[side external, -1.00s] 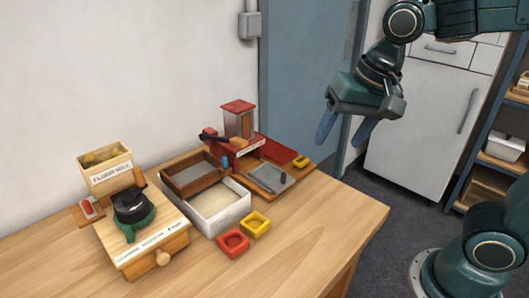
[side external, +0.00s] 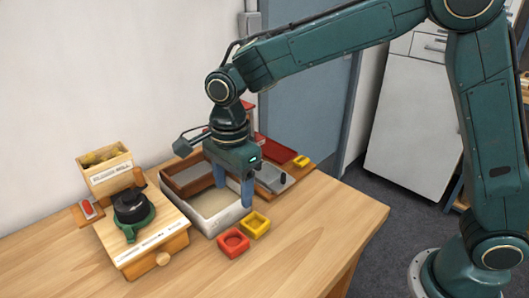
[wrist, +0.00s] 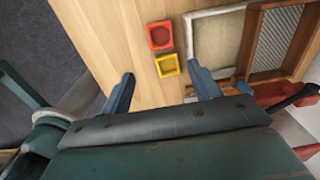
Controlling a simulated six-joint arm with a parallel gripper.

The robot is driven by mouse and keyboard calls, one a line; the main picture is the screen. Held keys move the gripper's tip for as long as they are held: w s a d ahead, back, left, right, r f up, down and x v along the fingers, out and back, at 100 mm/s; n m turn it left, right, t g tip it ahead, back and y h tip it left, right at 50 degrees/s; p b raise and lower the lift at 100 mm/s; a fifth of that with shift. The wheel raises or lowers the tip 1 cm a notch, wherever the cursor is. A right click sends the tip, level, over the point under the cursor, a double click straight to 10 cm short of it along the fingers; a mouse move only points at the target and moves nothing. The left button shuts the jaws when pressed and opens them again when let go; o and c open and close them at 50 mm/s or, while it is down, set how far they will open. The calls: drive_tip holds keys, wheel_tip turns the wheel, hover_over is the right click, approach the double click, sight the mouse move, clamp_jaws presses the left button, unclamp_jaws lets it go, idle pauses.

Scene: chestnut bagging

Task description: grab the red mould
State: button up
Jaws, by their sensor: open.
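The red mould (side external: 233,243) is a small square block with a round hollow, lying on the table in front of the white tray. It also shows in the wrist view (wrist: 160,36), beyond the fingertips. A yellow mould (side external: 256,225) lies right beside it; in the wrist view the yellow mould (wrist: 167,66) is nearer my gripper. My gripper (side external: 232,193) is open and empty, pointing down above the white tray area, behind the moulds. In the wrist view my gripper (wrist: 158,82) has its blue fingers spread wide, with the moulds beyond the gap between them.
The white tray (side external: 215,231) of pale powder and a brown sieve frame (side external: 176,181) stand close behind the moulds. A wooden mill (side external: 140,245) stands at left. A red press base (side external: 277,152) is behind at right. The table's front right is clear.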

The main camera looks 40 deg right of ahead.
drive_tip(key=shift+w+a+f+m, duration=0.25)
drive_tip(key=shift+a+f+m, duration=0.15)
drive_tip(key=shift+a+f, duration=0.2)
drive_tip(key=shift+f, duration=0.1)
hover_over(233, 239)
drive_tip(key=shift+f, duration=4.25)
drive_tip(key=shift+f, duration=2.55)
